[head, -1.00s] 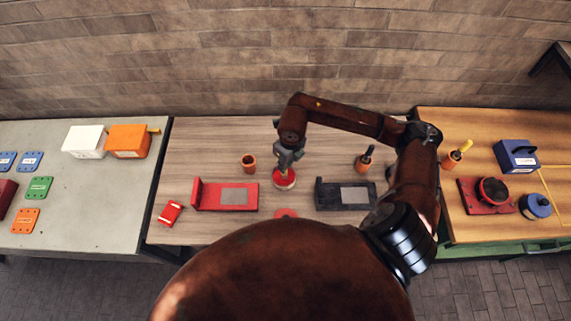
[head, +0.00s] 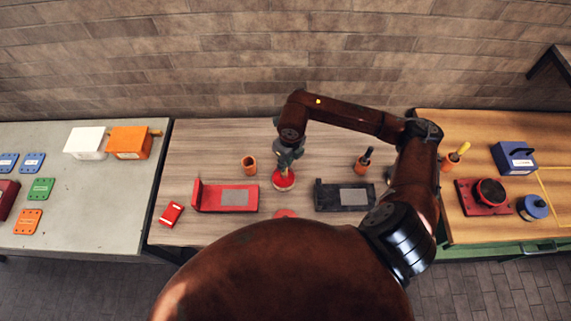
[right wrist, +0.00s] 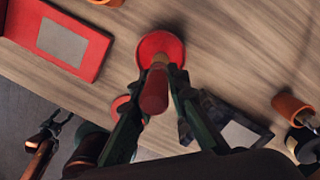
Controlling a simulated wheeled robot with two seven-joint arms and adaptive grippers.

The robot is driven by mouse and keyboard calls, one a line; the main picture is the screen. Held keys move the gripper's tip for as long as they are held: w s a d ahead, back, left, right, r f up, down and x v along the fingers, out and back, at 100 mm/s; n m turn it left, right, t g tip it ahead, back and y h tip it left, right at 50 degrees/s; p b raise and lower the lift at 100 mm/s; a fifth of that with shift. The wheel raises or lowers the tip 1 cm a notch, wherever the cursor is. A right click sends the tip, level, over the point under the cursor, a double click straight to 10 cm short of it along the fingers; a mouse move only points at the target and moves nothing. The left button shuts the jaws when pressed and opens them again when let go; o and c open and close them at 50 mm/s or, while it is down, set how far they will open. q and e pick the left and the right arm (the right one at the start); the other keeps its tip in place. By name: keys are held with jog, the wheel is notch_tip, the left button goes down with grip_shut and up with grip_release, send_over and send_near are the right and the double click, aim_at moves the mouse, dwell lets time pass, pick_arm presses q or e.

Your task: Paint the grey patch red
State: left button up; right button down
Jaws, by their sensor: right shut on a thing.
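My right gripper (head: 287,158) is shut on a brush (right wrist: 154,90) with a red handle and tan collar. It holds the brush over the round red paint dish (head: 284,179); the brush tip is hidden, so I cannot tell if it touches the paint. The dish also shows in the right wrist view (right wrist: 163,44). A red bracket (head: 207,206) left of the dish carries a grey patch (head: 237,197). A black bracket (head: 333,206) right of it carries another grey patch (head: 354,197). A dark gripper, apparently my left (right wrist: 54,120), shows small at lower left in the right wrist view.
An orange cup (head: 249,165) stands empty behind the red bracket; another cup (head: 362,164) holds a dark-handled tool. A small red block (head: 171,214) lies at the table's left front. Side tables hold boxes and coloured plates. My arm covers the front middle.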

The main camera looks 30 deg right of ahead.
jog(key=shift+r+p, duration=0.95)
jog(key=shift+r, duration=1.3)
pick_arm(q)
notch_tip(320, 180, up, 2)
jog(key=shift+w+r, duration=0.1)
jog(key=f+b, duration=0.5)
jog(key=shift+s, duration=0.3)
jog(key=shift+c, duration=0.6)
pick_arm(e)
jog(key=a+r+n+g, duration=0.1)
jog(key=a+n, duration=0.2)
jog(key=n, duration=1.3)
jog(key=s+a+r+n+g, duration=0.1)
jog(key=a+n, duration=0.2)
jog(key=n, duration=1.4)
jog(key=shift+a+r, duration=0.2)
jog(key=shift+a, duration=0.05)
